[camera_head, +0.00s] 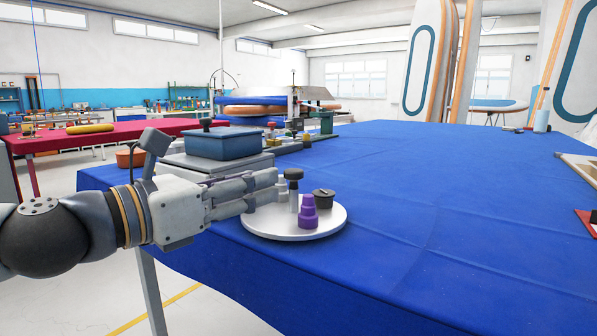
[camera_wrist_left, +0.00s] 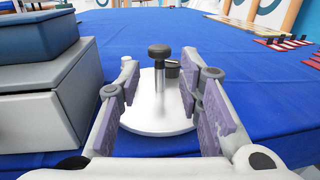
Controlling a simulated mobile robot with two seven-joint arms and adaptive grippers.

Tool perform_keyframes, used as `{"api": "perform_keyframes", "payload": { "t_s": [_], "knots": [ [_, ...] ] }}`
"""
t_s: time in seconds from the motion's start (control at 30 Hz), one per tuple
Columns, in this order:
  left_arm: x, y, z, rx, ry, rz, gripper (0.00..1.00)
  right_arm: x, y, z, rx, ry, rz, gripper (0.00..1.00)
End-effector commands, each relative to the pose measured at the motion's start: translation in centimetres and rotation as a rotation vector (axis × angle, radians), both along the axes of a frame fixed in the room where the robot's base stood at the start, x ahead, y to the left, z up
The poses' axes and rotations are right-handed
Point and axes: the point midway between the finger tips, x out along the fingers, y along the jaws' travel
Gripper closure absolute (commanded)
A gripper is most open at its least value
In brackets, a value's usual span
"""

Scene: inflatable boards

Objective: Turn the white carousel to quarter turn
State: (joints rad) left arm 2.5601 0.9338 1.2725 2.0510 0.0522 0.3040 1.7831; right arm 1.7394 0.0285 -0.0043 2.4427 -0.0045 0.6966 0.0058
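The white carousel (camera_head: 272,226) is a round flat disc on the blue table near its front left edge. It carries a pale post with a black knob (camera_head: 293,175), a purple stepped piece (camera_head: 308,214) and a black lidded piece (camera_head: 323,198). My left gripper (camera_head: 281,186) reaches over the disc from the left. In the left wrist view its fingers (camera_wrist_left: 158,78) are spread, with the black-knobbed post (camera_wrist_left: 159,92) in the gap between them. I cannot tell whether either finger touches the post. The purple piece is not clear in that view. My right gripper is not in view.
A grey case with a blue box (camera_head: 222,143) on top stands close behind my left gripper. Small tools and a stack of boards (camera_head: 250,110) sit farther back. The blue table (camera_head: 430,220) is clear to the right of the disc.

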Motion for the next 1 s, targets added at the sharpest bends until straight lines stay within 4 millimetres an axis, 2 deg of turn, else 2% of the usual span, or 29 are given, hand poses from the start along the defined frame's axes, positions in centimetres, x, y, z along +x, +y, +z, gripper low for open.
{"api": "perform_keyframes", "payload": {
  "t_s": [0.1,0.3,0.47,0.7,0.83,0.87,1.0],
  "knots": [
    [2.3,-2.4,-0.1,0.002,0.001,-0.002,0.67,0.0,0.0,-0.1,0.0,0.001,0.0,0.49],
    [5.2,-5.1,0.0,0.0,0.0,0.001,0.67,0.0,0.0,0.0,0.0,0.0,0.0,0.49],
    [6.2,-6.1,0.0,0.0,0.0,0.0,0.67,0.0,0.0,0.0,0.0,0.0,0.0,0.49],
    [6.3,-6.1,0.0,0.0,0.0,0.001,0.67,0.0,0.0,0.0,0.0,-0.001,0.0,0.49],
    [6.2,-6.1,0.0,0.0,0.0,0.001,0.96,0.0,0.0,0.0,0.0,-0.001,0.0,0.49],
    [6.2,-6.1,0.0,0.0,0.0,0.001,1.0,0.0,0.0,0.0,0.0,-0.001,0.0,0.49],
    [6.2,-6.1,0.0,0.0,0.0,0.001,1.0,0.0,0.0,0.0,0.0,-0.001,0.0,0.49]
  ]
}}
